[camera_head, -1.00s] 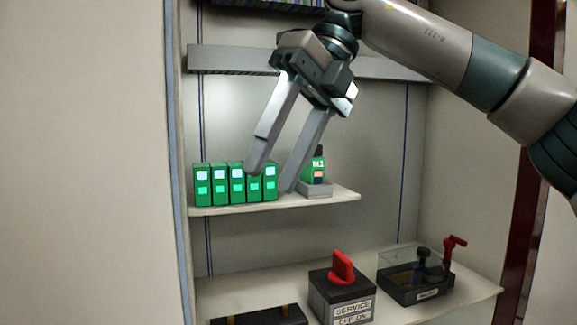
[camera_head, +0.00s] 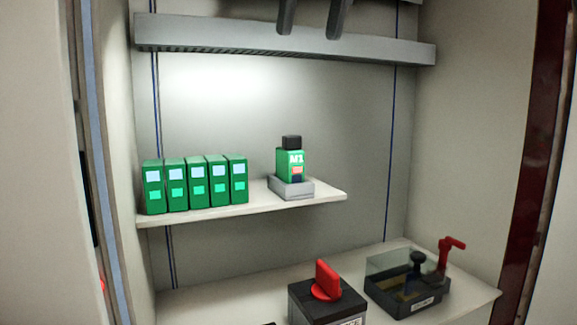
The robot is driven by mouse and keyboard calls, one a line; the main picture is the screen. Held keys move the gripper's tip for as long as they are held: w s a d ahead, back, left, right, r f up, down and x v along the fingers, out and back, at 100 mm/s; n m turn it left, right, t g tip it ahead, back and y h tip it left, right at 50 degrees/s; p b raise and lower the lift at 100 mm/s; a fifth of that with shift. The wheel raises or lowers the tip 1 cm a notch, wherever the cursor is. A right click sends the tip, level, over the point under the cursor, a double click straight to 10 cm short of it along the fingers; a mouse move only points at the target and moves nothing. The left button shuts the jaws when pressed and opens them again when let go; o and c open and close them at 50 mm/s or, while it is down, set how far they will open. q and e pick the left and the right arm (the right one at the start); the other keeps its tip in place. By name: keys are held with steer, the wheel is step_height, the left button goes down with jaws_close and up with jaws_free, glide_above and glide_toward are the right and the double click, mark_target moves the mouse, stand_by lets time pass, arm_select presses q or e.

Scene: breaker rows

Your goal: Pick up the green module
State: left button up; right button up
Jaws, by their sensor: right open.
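A green module (camera_head: 291,166) with a black top and a label reading M1 stands upright in a grey holder (camera_head: 294,189) on the right part of the small shelf (camera_head: 258,197). Several more green modules (camera_head: 195,184) stand side by side in a row on the left part of the same shelf. My right gripper (camera_head: 307,31) shows only as two finger ends at the top edge of the view, apart from each other with nothing between them. It is well above the shelf. My left gripper is not in view.
Below is a counter (camera_head: 240,290) with a red-handled switch box (camera_head: 326,292) and a dark tray with a clear cover (camera_head: 405,287) and a red lever (camera_head: 449,250). A grey rail (camera_head: 220,38) crosses the back wall above. The space above the shelf is free.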

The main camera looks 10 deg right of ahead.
steer(key=f, duration=0.1)
steer(key=p, duration=0.2)
glide_toward(290, 138)
steer(key=w+f, duration=0.2)
steer(key=f, duration=0.1)
steer(key=w+f, duration=0.1)
steer(key=shift+w+f, duration=0.25)
steer(key=shift+f, duration=0.1)
steer(key=shift+w+f+p, duration=0.25)
steer(key=shift+f+p, duration=0.25)
steer(key=shift+p, duration=0.05)
steer(key=p+x, duration=0.1)
steer(key=x, duration=0.2)
steer(key=shift+p, duration=0.3)
steer(key=shift+w+f, duration=0.2)
steer(key=shift+f, duration=0.3)
jaws_close()
